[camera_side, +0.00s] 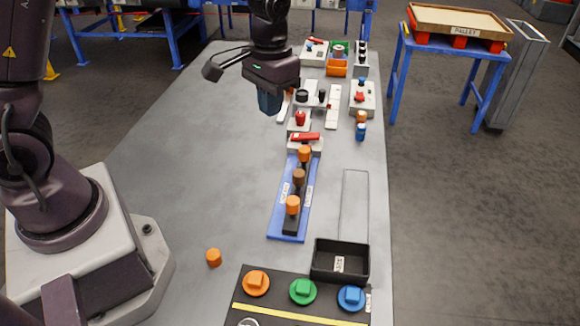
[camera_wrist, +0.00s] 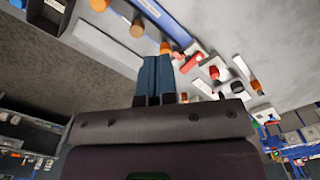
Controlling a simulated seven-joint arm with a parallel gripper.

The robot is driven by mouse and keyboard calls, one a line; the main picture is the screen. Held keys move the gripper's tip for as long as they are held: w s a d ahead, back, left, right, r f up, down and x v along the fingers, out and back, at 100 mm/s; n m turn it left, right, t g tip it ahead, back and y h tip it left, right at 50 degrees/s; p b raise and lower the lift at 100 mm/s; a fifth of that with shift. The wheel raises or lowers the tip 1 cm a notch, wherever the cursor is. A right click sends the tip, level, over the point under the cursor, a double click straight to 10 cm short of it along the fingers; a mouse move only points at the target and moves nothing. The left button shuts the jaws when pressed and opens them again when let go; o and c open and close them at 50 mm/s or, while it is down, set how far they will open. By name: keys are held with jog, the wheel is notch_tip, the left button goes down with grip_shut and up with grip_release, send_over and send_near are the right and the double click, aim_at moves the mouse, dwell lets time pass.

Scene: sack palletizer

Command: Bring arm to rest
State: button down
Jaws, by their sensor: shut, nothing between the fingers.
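My gripper (camera_side: 268,103) hangs over the grey table (camera_side: 190,150) in the side view, above its middle and left of the row of devices. Its blue fingers are together and hold nothing. In the wrist view the closed fingers of my gripper (camera_wrist: 155,75) show at the centre, with the tabletop and devices beyond them. The fingers appear clear of the table and touch nothing that I can see.
A blue tray (camera_side: 275,225) carries orange and brown pegs. An orange cylinder (camera_side: 213,257) lies alone on the table. A black bin (camera_side: 341,260) and a panel with coloured buttons (camera_side: 302,291) are at the front. Switch boxes (camera_side: 362,98) stand farther back. The table's left side is clear.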

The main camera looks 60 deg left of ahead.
jog(key=s+r+m+t, duration=0.1)
jog(key=s+r+t, duration=0.5)
jog(key=s+r, duration=0.8)
jog(key=s, duration=0.3)
jog(key=shift+s+d+r, duration=0.15)
jog(key=shift+d+r, duration=0.1)
jog(key=shift+d, duration=0.15)
